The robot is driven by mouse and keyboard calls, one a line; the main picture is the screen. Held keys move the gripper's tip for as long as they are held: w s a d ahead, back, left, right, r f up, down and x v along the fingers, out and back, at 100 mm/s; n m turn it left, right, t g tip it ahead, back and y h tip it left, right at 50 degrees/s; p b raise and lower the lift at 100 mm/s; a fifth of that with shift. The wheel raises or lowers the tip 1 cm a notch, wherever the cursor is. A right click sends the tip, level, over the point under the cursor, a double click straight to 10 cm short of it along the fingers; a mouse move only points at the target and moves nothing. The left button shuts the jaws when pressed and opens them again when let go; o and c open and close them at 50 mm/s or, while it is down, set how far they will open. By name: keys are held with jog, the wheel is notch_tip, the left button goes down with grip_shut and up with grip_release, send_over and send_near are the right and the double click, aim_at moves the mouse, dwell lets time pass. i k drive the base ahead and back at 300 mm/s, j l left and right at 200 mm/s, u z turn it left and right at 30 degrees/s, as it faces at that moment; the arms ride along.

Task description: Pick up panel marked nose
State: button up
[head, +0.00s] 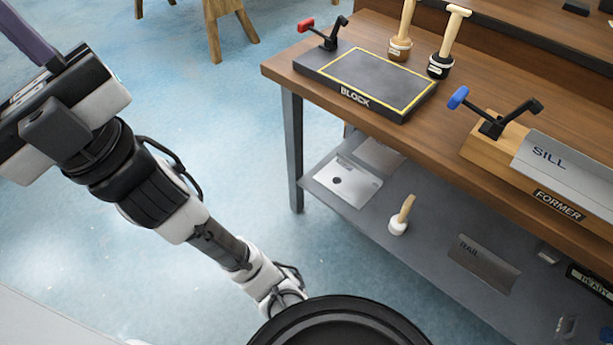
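No panel with a readable "nose" marking shows. A pale panel (342,182) with a dark round spot lies flat on the lower shelf of the bench; its small lettering is too small to read. Another pale panel (380,156) lies behind it, partly hidden under the bench top. A grey panel marked RAIL (484,263) lies further right on the same shelf. A panel marked SILL (570,165) rests on the wooden former. My arm reaches to the upper left, away from the bench. Its end is at the picture's edge, and I cannot make out the fingertips.
The bench top (450,115) carries a dark block (365,85) with a red-handled clamp (322,32), two mallets (447,45) and the former (490,147) with a blue-handled clamp (490,112). A mallet (401,216) stands on the lower shelf (425,258). The blue floor left of the bench is open.

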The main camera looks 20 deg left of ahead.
aim_at(351, 183)
jog(key=u, duration=0.1)
jog(key=j+z, duration=0.25)
jog(key=j, duration=0.2)
jog(key=j+z, duration=0.25)
jog(key=j, duration=0.2)
jog(key=i+j+z, duration=0.2)
jog(key=j+z, duration=0.2)
jog(key=j, duration=0.2)
jog(key=i, duration=1.3)
